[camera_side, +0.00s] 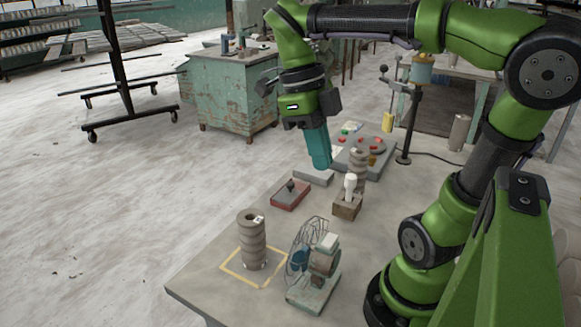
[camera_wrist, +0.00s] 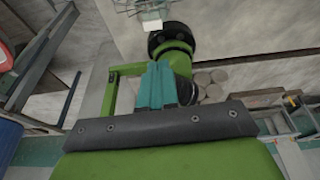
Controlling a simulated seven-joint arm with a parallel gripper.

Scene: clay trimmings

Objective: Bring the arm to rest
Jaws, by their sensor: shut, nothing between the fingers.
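My gripper (camera_side: 321,166) has teal fingers that hang together, pointing down, above the far part of the work table. In the side view they appear just above a pale flat tray (camera_side: 313,177); I cannot tell the exact height. In the wrist view the teal fingers (camera_wrist: 158,84) are side by side with nothing held between them. My green arm arches over from the right side of the table. A stack of grey clay rings (camera_side: 252,238) stands upright inside a yellow taped square (camera_side: 231,269), apart from my gripper.
A wire-cage fan (camera_side: 320,265) stands at the table's front. A red tray (camera_side: 290,194), a wooden block (camera_side: 347,207) with a white-handled tool, a second grey stack (camera_side: 359,160) and a panel with coloured knobs (camera_side: 354,143) lie near my gripper. The left-middle tabletop is clear.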

